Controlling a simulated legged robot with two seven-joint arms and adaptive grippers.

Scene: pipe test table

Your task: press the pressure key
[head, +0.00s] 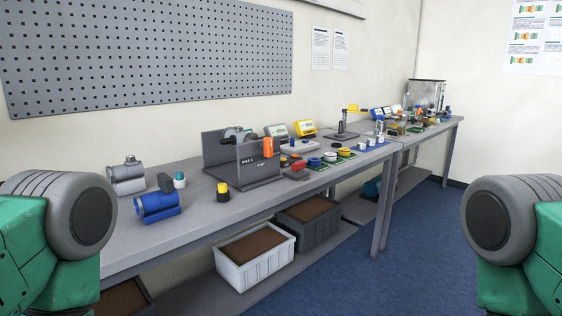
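No key marked as the pressure key can be told apart at this distance. A yellow boxy instrument (305,128) and a grey one (276,133) with light faces stand at the back of the near table (130,240). Blue instruments (377,113) stand farther along, towards the far end. Any keys on these are too small to read. Neither of my grippers shows; only green and grey links of my two arms are at the left and right picture edges.
A grey metal stand (258,165) holds an orange-capped part. A white bin (255,258) is on the lower shelf. Blue floor (350,270) is clear in front, to the right.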

